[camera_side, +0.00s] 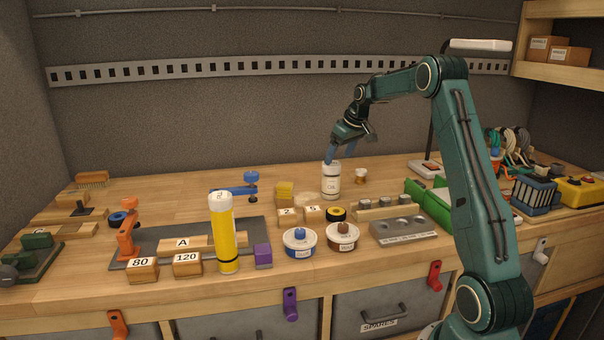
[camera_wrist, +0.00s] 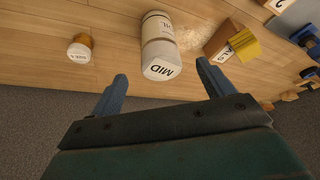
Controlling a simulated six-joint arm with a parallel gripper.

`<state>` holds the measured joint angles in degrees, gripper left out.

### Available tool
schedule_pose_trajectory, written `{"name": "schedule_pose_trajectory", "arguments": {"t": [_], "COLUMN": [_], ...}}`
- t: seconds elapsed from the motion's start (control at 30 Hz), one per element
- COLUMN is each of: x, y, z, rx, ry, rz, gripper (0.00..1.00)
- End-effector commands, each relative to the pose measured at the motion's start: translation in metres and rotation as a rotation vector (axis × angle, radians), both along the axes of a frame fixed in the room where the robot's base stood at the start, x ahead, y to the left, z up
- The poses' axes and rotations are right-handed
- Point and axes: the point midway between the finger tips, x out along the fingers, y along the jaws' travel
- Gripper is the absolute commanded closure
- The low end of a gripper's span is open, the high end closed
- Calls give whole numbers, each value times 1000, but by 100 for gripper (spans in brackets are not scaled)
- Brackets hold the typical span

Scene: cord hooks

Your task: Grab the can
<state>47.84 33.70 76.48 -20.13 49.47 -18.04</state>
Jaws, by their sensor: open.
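A white can (camera_side: 331,183) with a dark-lettered label stands upright on the workbench, near its middle. In the wrist view the can (camera_wrist: 159,38) appears ahead of the fingers, with its lid marked MID. My gripper (camera_side: 339,156) is open and empty, just above and behind the top of the can. In the wrist view my gripper (camera_wrist: 161,71) has one blue finger on each side of the can's line, with the lid slightly beyond the fingertips. One finger overlaps the can's top edge in the side view; I cannot tell whether they touch.
A small gold-and-white jar (camera_side: 361,176) stands right of the can. A tall yellow cylinder (camera_side: 223,232), blue tin (camera_side: 300,243) and brown tin (camera_side: 342,236) stand nearer the front. Bare bench lies behind and left.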

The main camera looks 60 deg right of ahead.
Motion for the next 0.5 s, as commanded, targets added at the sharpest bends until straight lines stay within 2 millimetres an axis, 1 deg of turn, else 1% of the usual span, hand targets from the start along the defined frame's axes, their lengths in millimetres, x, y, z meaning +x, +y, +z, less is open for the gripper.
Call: {"name": "schedule_pose_trajectory", "arguments": {"t": [0.03,0.2,0.5], "x": [3,9,11], "y": [0,-2,-2], "z": [-8,-23,-28], "rx": [3,1,0], "ry": [2,2,0], "rz": [2,0,0], "gripper": [19,19,19]}}
